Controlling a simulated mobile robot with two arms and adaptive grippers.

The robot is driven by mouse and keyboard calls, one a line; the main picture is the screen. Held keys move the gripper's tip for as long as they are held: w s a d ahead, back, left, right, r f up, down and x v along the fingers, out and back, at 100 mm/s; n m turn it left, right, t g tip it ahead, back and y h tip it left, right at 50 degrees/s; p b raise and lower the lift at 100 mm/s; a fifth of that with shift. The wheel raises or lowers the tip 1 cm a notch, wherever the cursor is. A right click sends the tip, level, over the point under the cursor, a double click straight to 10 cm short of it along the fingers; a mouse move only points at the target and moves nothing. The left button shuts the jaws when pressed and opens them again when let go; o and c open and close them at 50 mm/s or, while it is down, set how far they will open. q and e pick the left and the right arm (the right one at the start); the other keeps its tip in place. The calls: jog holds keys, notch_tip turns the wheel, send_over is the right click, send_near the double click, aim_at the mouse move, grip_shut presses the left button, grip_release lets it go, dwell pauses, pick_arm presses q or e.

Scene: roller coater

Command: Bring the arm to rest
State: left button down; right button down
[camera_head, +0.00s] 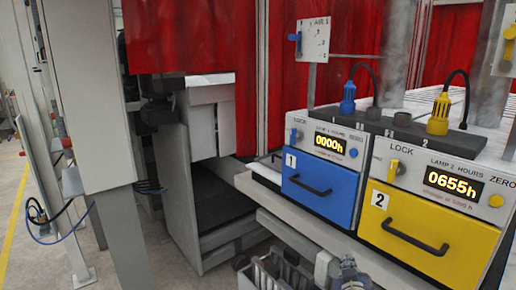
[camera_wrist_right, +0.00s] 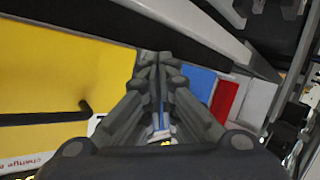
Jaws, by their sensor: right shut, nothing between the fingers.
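My right gripper (camera_head: 349,270) shows at the bottom edge of the head view, below the front of the blue and yellow drawer units. In the right wrist view its dark fingers (camera_wrist_right: 155,62) are together at the tips, with nothing between them. The rest of the right arm is out of the head view. The yellow drawer (camera_wrist_right: 60,65) lies to the left of the fingers in the wrist view, and a blue surface (camera_wrist_right: 199,82) and a red one (camera_wrist_right: 224,101) lie to the right. My left gripper is not in view.
The blue drawer unit (camera_head: 322,186), reading 0000h, and the yellow one (camera_head: 415,225), reading 0655h, have shut drawers with black handles. A grey rack (camera_head: 272,274) sits below them, left of the gripper. Red curtains (camera_head: 180,40) hang behind. Grey posts (camera_head: 92,95) stand at left.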

jog(key=s+a+f+g+y, duration=0.1)
jog(key=s+f+g, duration=0.2)
jog(key=s+f, duration=0.55)
jog(key=s+f+g+y, duration=0.1)
jog(key=s+f+g, duration=0.3)
jog(key=s, duration=0.7)
jog(key=s+a+f+n+g+y, duration=0.1)
jog(key=s+f+g, duration=0.1)
jog(key=s, duration=0.6)
jog(key=s+a+f+g+y, duration=0.1)
jog(key=s+a+f+g, duration=0.1)
jog(key=s, duration=0.7)
notch_tip(320, 180, down, 26)
jog(key=s, duration=0.1)
jog(key=s+d+f+g, duration=0.2)
jog(key=s+d+f, duration=0.1)
jog(key=s+f, duration=1.3)
jog(key=shift+s+d+n, duration=0.15)
jog(key=shift+s+n, duration=0.15)
jog(key=shift+s, duration=0.15)
jog(key=shift+f, duration=0.1)
